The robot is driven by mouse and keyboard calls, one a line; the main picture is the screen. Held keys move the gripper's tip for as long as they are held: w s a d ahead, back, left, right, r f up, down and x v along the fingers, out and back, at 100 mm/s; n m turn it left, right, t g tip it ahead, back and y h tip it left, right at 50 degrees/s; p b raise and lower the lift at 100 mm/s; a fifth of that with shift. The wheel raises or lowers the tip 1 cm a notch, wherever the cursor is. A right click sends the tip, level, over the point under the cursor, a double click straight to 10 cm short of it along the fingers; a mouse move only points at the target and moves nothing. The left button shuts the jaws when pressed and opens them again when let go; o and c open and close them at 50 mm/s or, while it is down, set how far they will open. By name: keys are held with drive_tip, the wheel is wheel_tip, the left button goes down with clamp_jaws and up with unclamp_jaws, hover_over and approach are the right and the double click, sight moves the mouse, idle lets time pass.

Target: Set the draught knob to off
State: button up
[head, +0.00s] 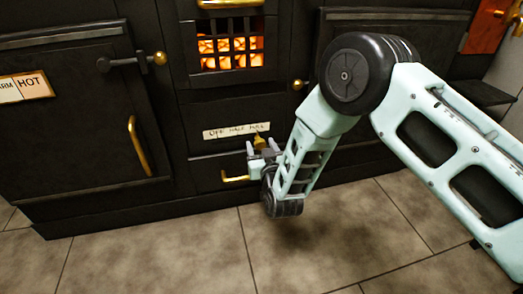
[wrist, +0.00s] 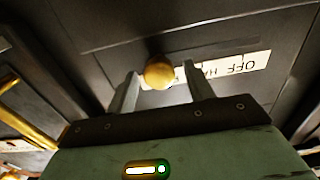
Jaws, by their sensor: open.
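The brass draught knob (head: 260,142) stands out from the black stove front, just below the right part of a pale label (head: 237,130) with OFF at its left end, then HALF and FULL. In the wrist view the label (wrist: 245,65) appears upside down, with OFF at the right. There the round knob (wrist: 159,73) covers part of the label's other end, away from OFF. My gripper (head: 262,150) is in front of the knob. In the wrist view its fingers (wrist: 160,70) are open, one on each side of the knob; contact cannot be told.
A brass handle (head: 236,178) sits just below left of my gripper. A barred fire window (head: 229,52) glows above. An oven door (head: 75,120) with a brass handle (head: 138,146) is at left. A small brass knob (head: 297,85) is at right. The tiled floor (head: 150,260) is clear.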

clamp_jaws()
drive_tip(key=s+a, duration=0.1)
drive_tip(key=a, duration=0.3)
drive_tip(key=s+a+p, duration=0.1)
drive_tip(key=a, duration=0.3)
drive_tip(key=s+a, duration=0.1)
drive_tip(key=a, duration=0.3)
drive_tip(key=shift+s, duration=0.25)
unclamp_jaws()
drive_tip(key=p+v, duration=0.8)
drive_tip(key=v, duration=0.9)
drive_tip(key=shift+s, duration=0.2)
drive_tip(key=shift+r, duration=0.1)
